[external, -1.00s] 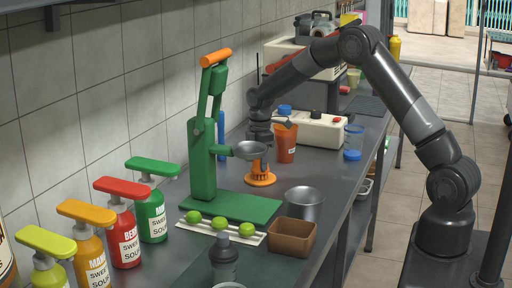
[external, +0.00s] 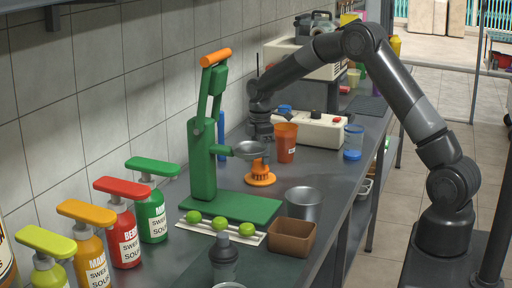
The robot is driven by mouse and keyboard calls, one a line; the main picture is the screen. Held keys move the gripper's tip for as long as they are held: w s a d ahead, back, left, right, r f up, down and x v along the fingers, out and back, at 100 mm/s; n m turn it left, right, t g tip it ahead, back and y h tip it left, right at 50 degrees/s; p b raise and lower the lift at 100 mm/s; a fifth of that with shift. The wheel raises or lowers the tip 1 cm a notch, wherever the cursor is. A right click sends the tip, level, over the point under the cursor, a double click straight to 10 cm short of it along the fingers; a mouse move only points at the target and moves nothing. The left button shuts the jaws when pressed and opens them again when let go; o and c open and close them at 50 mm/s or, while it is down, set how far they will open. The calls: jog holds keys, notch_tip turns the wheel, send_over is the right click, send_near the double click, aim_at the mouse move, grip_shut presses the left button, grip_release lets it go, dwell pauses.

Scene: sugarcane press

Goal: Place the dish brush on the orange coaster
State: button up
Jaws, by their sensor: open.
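The orange coaster (external: 261,181) lies on the steel counter beside the green press. An orange piece, which looks like the head of the dish brush (external: 258,168), stands on the coaster. Its upper part is hidden behind the press's metal bowl, so I cannot see the handle. My gripper (external: 261,138) is above and behind the bowl, over the coaster area. It is open, but its fingertips are partly hidden by the bowl.
The green press (external: 203,150) with its metal bowl (external: 249,150) stands just left of my gripper. An orange cup (external: 286,143) is close on the right. A white appliance (external: 310,128), a metal cup (external: 303,203) and a brown box (external: 291,237) are also on the counter.

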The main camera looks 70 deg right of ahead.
notch_tip(320, 180, up, 9)
jog(key=s+a+r+m+t, duration=0.3)
jog(key=s+a+r+m, duration=0.1)
jog(key=s+a+r, duration=1.1)
jog(key=s+a+f+m+t, duration=0.1)
jog(key=s+a+m, duration=0.1)
jog(key=s, duration=0.9)
jog(key=s+a+f+m+t, duration=0.1)
jog(key=s+a+m, duration=0.2)
jog(key=s, duration=0.8)
jog(key=shift+a+f+t, duration=0.15)
jog(key=shift+a+t, duration=0.15)
jog(key=shift+a, duration=0.7)
